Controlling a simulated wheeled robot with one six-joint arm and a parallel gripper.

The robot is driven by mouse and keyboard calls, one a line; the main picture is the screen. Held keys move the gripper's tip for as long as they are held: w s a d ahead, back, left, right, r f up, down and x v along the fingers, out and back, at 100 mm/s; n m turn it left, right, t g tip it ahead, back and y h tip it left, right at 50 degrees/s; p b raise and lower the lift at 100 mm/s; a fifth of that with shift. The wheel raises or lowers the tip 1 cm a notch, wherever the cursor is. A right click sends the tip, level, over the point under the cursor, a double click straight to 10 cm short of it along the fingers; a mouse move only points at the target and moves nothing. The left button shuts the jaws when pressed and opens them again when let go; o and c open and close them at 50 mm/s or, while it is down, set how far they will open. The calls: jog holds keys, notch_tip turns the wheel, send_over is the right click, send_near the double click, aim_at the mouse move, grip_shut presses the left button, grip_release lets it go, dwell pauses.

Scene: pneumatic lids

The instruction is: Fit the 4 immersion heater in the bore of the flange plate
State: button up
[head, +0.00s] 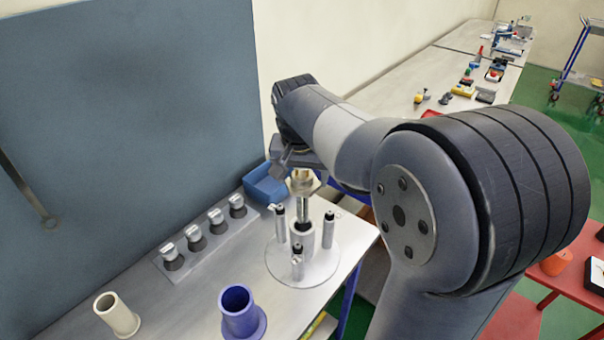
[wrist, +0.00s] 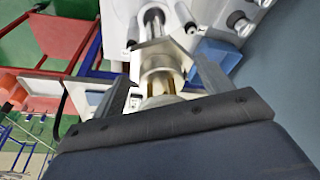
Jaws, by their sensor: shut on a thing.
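The immersion heater (head: 302,184) has a pale brass-coloured head and a grey rod pointing down. My gripper (wrist: 163,80) is shut on its head, which also shows between the fingers in the wrist view (wrist: 160,62). The flange plate (head: 327,271) is a round light-grey disc on the bench, with a raised central collar around the bore. Several upright posts with black parts stand around the collar. The rod is upright over the collar in the head view, and its lower end is at or just inside the bore; I cannot tell which.
A rail (head: 208,249) with several silver-topped pieces lies left of the plate. A blue bin (head: 265,184) stands behind. A cream tube (head: 118,315) and a blue flanged tube (head: 241,314) stand in front. The bench's right edge is close to the plate.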

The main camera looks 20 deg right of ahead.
aim_at(301, 196)
jog(key=shift+f+b, duration=4.65)
jog(key=shift+f, duration=1.85)
jog(key=o, duration=1.1)
jog(key=shift+p+v, duration=2.7)
jog(key=shift+v, duration=0.85)
